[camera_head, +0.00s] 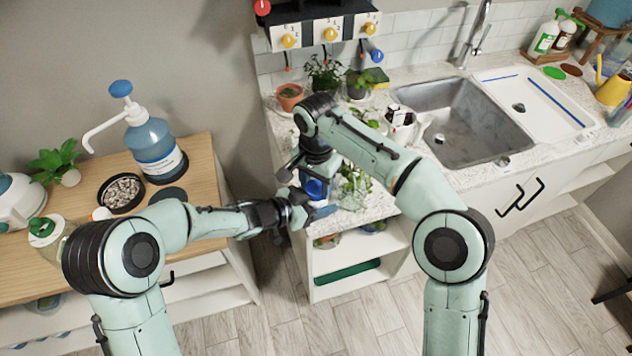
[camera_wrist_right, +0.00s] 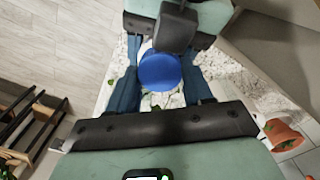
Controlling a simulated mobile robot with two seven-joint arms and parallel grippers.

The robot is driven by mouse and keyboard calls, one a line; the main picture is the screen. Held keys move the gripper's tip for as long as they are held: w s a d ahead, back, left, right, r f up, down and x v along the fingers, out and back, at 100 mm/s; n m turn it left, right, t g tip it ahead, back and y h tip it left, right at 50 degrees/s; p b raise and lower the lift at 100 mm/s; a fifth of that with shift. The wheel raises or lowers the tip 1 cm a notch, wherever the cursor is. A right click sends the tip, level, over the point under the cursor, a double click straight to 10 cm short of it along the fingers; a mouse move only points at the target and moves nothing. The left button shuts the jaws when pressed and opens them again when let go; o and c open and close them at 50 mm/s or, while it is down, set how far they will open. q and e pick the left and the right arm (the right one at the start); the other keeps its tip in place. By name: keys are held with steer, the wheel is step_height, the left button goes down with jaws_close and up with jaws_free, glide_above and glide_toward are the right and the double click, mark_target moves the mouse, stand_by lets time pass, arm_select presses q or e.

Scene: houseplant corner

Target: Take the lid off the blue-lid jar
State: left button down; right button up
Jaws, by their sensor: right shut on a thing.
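The blue lid (camera_wrist_right: 160,71) is round and sits between the two blue fingers of my right gripper (camera_wrist_right: 160,78) in the wrist view. In the head view, blue shows under the right gripper (camera_head: 317,178) at the near-left counter edge; lid and fingers are hard to separate there. My right gripper points down and is shut on the lid. The jar's body is mostly hidden by the grippers, so I cannot tell whether lid and jar touch. My left gripper (camera_head: 310,210) is close beside it, lower, coming from the left. Its fingers are largely hidden.
Potted plants (camera_head: 290,96) stand behind the grippers on the counter (camera_head: 475,178). The sink (camera_head: 460,120) is to the right. A wooden table (camera_head: 205,165) at left holds a blue pump bottle (camera_head: 152,140), a dark bowl (camera_head: 121,193) and a green-lid jar (camera_head: 45,232). A gap separates table and counter.

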steer(key=o, duration=1.2)
steer(key=shift+c, duration=0.2)
steer(key=shift+r, duration=0.15)
step_height(320, 180, up, 4)
steer(key=shift+r, duration=0.1)
steer(key=shift+c, duration=0.3)
step_height(320, 180, up, 3)
steer(key=m, duration=0.3)
steer(key=shift+r, duration=0.15)
steer(key=shift+f+m, duration=0.3)
steer(key=shift+f, duration=0.2)
step_height(320, 180, down, 7)
steer(key=shift+r, duration=0.1)
steer(key=shift+c, duration=0.3)
